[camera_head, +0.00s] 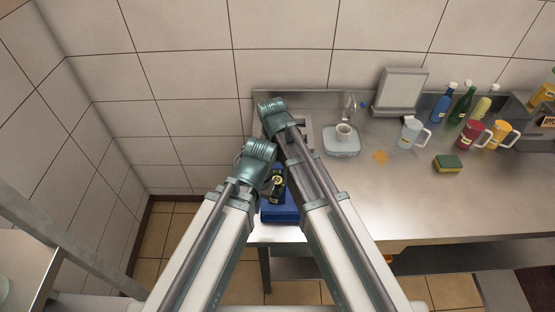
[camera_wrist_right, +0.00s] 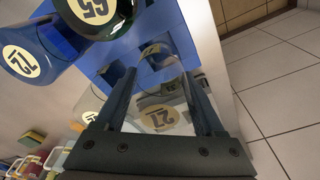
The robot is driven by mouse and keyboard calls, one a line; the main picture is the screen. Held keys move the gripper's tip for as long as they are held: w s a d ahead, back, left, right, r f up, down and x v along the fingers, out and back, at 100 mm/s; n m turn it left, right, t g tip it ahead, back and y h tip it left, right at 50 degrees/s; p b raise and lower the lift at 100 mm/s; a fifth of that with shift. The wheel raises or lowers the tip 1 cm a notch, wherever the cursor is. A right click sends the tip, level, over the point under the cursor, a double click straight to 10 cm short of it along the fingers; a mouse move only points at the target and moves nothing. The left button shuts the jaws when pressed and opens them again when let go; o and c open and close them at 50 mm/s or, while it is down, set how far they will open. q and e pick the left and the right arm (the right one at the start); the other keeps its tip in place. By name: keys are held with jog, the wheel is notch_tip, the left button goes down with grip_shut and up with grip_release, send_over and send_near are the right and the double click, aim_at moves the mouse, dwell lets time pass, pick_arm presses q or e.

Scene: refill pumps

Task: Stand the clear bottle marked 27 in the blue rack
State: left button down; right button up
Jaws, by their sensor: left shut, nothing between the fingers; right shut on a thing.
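The clear bottle (camera_wrist_right: 172,88) with a round cream label marked 27 is between the fingers of my right gripper (camera_wrist_right: 165,104) in the right wrist view. The gripper is shut on it. The bottle's far end overlaps the blue rack (camera_wrist_right: 195,52); I cannot tell whether it is inside a slot. The rack also shows in the head view (camera_head: 280,214), at the counter's left front, partly hidden by my arms. My left gripper (camera_head: 271,187) is by the rack, small and dark, shut and empty. My right gripper is hidden by the arms in the head view.
A dark green bottle (camera_wrist_right: 93,14) and a blue bottle marked 12 (camera_wrist_right: 38,48) are beside the clear bottle. A glass dish with a cup (camera_head: 342,143), a clear jug (camera_head: 410,132) and a sponge (camera_head: 447,163) stand to the right. The counter's front right is clear.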

jog(key=shift+f, duration=0.1)
dwell(0.3)
jog(key=shift+f+b, duration=0.75)
jog(key=shift+f+b, duration=0.55)
jog(key=shift+b, duration=0.05)
dwell(0.4)
jog(key=o, duration=1.5)
notch_tip(320, 180, up, 9)
jog(key=p, duration=0.9)
jog(key=shift+r, duration=0.15)
